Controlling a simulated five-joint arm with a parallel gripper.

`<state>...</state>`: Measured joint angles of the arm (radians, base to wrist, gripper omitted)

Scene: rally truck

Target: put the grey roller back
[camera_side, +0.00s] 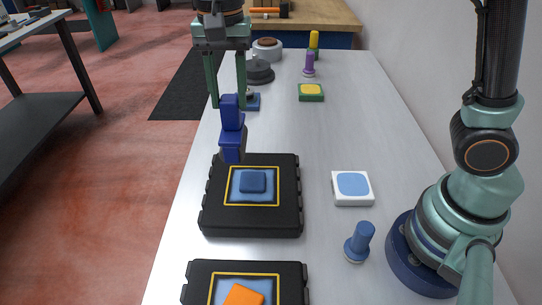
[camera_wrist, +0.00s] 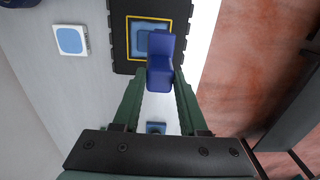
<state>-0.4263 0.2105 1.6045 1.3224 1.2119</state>
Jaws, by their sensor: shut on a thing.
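My gripper (camera_side: 228,104) is shut on a dark blue stepped block (camera_side: 232,137), held upright with its lower end in front of the back edge of a black case (camera_side: 212,217) in the side view. I cannot tell its height above the case. The wrist view shows the same blue block (camera_wrist: 160,68) between my fingertips (camera_wrist: 164,76). The case has a blue pad with a yellow border, and a smaller blue piece (camera_side: 253,181) lies on it. I cannot pick out a grey roller for certain; a dark grey round thing (camera_side: 259,72) stands behind my gripper.
A second black case (camera_side: 195,283) holds an orange piece (camera_side: 243,297). A white tile with a blue square (camera_side: 352,187) and a blue stamp-like piece (camera_side: 360,243) are at right. A green-yellow tile (camera_side: 311,92), purple peg (camera_side: 309,65) and yellow peg (camera_side: 314,45) stand farther back.

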